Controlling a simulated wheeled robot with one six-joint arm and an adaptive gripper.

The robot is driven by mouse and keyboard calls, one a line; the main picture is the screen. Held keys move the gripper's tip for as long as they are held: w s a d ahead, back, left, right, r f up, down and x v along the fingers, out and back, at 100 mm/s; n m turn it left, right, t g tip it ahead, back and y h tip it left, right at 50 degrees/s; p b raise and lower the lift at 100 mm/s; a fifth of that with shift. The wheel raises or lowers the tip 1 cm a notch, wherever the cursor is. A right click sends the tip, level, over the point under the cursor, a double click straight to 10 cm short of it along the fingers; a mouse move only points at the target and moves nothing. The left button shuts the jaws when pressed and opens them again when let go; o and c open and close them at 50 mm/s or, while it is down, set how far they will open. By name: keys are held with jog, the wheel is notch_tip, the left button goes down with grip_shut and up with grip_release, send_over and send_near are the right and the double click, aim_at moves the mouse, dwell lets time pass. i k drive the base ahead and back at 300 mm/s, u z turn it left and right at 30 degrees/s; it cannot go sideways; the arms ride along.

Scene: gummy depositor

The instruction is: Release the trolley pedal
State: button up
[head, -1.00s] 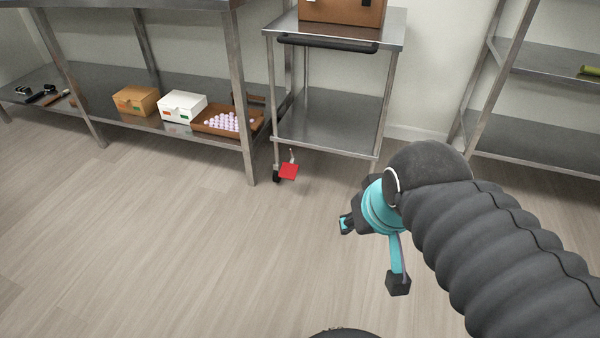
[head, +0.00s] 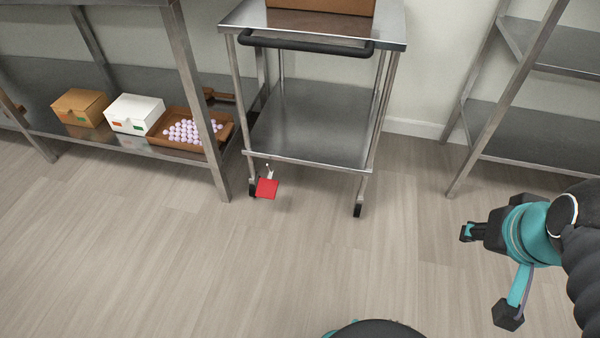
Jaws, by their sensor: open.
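The trolley (head: 311,154) is a steel two-shelf cart with a black push handle (head: 305,43) on its near side. Its red pedal (head: 267,188) sticks out low at the near left wheel, just above the floor. A short pale lever joins it to the trolley leg. Whether the pedal is pressed down or up I cannot tell. My gripper (head: 487,273) is at the right of the head view, above the floor and well apart from the pedal. Its jaws are spread and empty.
A steel bench stands left of the trolley, its lower shelf (head: 50,100) holding a brown box (head: 81,107), a white box (head: 134,115) and a wooden tray (head: 155,140) of pale balls. A shelf rack (head: 560,135) stands right. The floor (head: 200,265) in front is clear.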

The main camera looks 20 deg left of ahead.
aim_at(266, 188)
jog(key=z, duration=0.05)
jog(key=i, duration=0.7)
jog(key=u, duration=0.65)
jog(key=i, duration=0.5)
jog(key=u, duration=0.4)
